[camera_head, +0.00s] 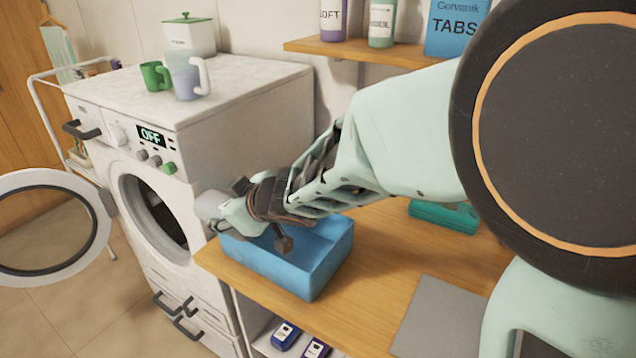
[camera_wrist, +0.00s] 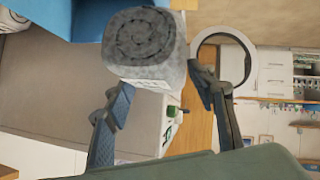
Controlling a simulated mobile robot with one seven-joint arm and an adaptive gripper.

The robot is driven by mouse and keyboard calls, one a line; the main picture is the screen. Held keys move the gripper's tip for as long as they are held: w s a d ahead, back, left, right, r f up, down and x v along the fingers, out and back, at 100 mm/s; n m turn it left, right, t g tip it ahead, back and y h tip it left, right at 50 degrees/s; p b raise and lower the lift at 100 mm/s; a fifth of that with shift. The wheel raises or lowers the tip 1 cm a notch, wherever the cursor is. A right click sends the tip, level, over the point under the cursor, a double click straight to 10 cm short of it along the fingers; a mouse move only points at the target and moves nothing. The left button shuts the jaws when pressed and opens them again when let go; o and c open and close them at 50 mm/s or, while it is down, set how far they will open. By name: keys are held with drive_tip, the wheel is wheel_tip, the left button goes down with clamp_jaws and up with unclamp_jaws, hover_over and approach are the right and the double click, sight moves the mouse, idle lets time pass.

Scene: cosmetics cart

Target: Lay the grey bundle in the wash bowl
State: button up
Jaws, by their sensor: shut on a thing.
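The grey bundle (camera_wrist: 145,45), a rolled cloth with a spiral end, sits between my gripper's fingers (camera_wrist: 160,82) in the wrist view. In the head view, the pale grey bundle (camera_head: 208,205) shows at the tip of my gripper (camera_head: 226,212), which is shut on it. The blue, open rectangular wash bowl (camera_head: 309,268) stands on the wooden counter. My gripper and the bundle are over its left rim, beside the washing machine. My wrist hides part of the bowl's inside. A blue edge of the bowl (camera_wrist: 80,18) shows at upper left in the wrist view.
The white washing machine (camera_head: 250,100) stands left with its round door (camera_head: 45,228) open. A green cup (camera_head: 152,76) and a pale jug (camera_head: 186,78) stand on top. A teal folded item (camera_head: 445,215) and a grey mat (camera_head: 440,318) lie on the counter. A shelf (camera_head: 350,50) is above.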

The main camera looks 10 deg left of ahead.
drive_tip(key=w+d+f, duration=0.1)
drive_tip(key=d, duration=0.1)
drive_tip(key=w+d+f, duration=0.1)
drive_tip(key=w, duration=0.1)
drive_tip(key=shift+d+f, duration=0.1)
drive_tip(key=shift+d, duration=0.3)
drive_tip(key=w+d+f, duration=0.1)
drive_tip(key=f, duration=0.1)
drive_tip(key=w+d+f+b, duration=0.1)
drive_tip(key=d, duration=0.1)
drive_tip(key=w+d+f, duration=0.1)
drive_tip(key=f, duration=0.1)
drive_tip(key=shift+w+d+f, duration=0.1)
drive_tip(key=shift+d+f, duration=0.05)
drive_tip(key=shift+f, duration=0.2)
drive_tip(key=f, duration=0.2)
drive_tip(key=f+b, duration=0.1)
drive_tip(key=f, duration=0.1)
drive_tip(key=shift+w+d, duration=0.15)
drive_tip(key=shift+d, duration=0.05)
drive_tip(key=shift+r, duration=0.15)
drive_tip(key=o, duration=1.5)
drive_tip(key=shift+d, duration=0.1)
drive_tip(key=p+v, duration=0.1)
drive_tip(key=v, duration=1.1)
drive_tip(key=shift+p, duration=0.35)
